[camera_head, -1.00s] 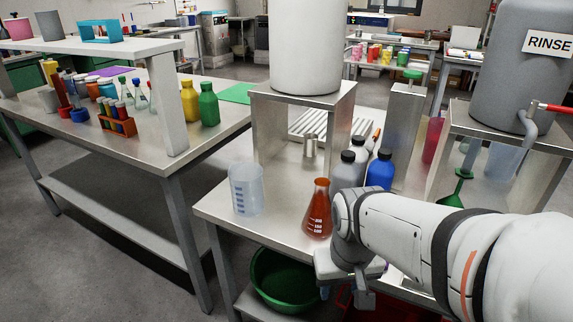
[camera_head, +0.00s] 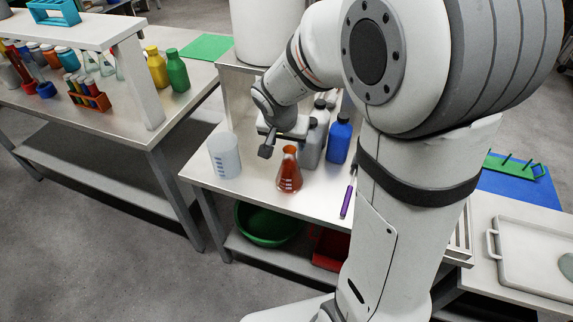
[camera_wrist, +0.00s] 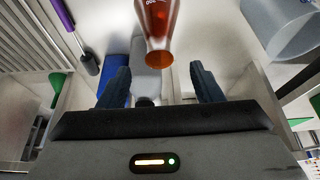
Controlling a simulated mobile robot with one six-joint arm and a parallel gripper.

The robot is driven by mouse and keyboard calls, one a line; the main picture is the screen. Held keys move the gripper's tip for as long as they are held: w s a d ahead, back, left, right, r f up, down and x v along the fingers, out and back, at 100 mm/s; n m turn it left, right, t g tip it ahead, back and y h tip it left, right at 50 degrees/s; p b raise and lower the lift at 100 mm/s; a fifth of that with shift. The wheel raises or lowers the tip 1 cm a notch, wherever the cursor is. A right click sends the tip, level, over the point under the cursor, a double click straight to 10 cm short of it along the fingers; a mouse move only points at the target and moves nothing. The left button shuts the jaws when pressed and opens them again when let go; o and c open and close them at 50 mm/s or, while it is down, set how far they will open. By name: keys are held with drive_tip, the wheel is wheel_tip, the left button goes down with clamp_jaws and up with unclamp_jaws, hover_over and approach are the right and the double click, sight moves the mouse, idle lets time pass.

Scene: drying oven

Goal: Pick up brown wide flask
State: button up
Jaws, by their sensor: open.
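The brown wide flask (camera_head: 289,172) is a conical flask with red-brown contents and white markings. It stands upright on the front part of the metal table (camera_head: 240,187). In the wrist view the flask (camera_wrist: 157,28) shows upside down at the top, its mouth toward my gripper. My gripper (camera_head: 267,146) is above and just left of the flask in the head view. In the wrist view my gripper (camera_wrist: 160,82) has its two dark fingers spread, with the flask's mouth just ahead of the gap. Nothing is between the fingers.
A clear beaker (camera_head: 224,155) stands left of the flask. Grey bottles (camera_head: 312,143) and a blue bottle (camera_head: 338,140) stand close behind and right. A purple-handled brush (camera_head: 347,200) lies on the right. A green basin (camera_head: 265,224) is on the lower shelf.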

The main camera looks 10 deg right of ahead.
sight(290, 152)
drive_tip(key=x, duration=0.6)
drive_tip(key=shift+d+f, duration=0.1)
drive_tip(key=shift+f, duration=0.25)
clamp_jaws()
